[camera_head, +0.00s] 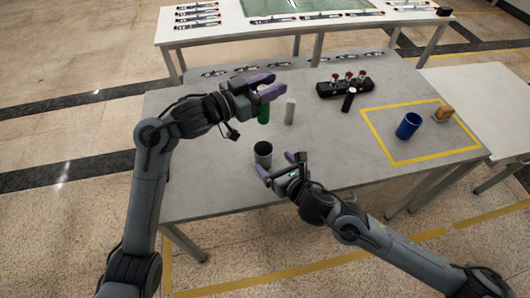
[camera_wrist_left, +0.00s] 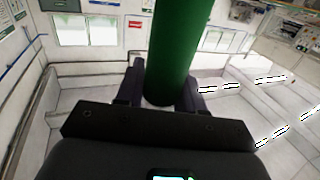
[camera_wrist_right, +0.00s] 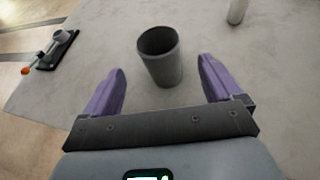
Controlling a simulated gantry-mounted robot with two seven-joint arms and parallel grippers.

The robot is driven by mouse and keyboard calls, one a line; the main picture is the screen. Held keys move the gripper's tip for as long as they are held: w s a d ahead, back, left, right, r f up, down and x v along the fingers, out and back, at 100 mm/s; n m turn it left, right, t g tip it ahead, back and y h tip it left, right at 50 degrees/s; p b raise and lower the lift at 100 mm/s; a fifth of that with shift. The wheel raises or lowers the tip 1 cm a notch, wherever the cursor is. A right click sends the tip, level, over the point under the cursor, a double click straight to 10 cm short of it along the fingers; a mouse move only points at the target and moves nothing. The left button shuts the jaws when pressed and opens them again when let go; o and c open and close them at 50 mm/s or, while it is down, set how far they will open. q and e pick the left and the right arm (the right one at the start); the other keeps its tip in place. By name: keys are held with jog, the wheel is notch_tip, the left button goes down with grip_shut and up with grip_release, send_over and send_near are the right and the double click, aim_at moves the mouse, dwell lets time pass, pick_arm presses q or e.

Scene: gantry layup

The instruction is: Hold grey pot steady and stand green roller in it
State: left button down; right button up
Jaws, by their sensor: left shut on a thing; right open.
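The green roller (camera_head: 264,108) is upright near the table's far-left part, between the fingers of my left gripper (camera_head: 262,86). In the left wrist view the green roller (camera_wrist_left: 174,50) fills the space between the fingers, which are shut on it. The grey pot (camera_head: 263,153) stands upright on the table, nearer the front. My right gripper (camera_head: 277,167) is open beside the pot, at its lower right. In the right wrist view the pot (camera_wrist_right: 160,58) is ahead of and between the spread purple fingers, with a gap on both sides. Its visible inside looks empty.
A pale grey cylinder (camera_head: 290,111) stands right of the roller. A black rack (camera_head: 345,86) with red-topped items and a black cylinder (camera_head: 348,100) are farther right. A blue cup (camera_head: 408,126) and a wooden block (camera_head: 443,113) are at the yellow-taped area.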

aim_at(259, 148)
jog(key=x, duration=0.9)
jog(key=shift+w+a, duration=0.25)
jog(key=shift+w, duration=0.05)
jog(key=c, duration=1)
pick_arm(q)
notch_tip(259, 148, down, 12)
jog(key=shift+f, duration=0.25)
dwell(0.7)
jog(key=c, duration=0.8)
grip_release()
jog(key=shift+o, duration=0.9)
jog(key=shift+s, duration=0.1)
jog(key=v, duration=1.2)
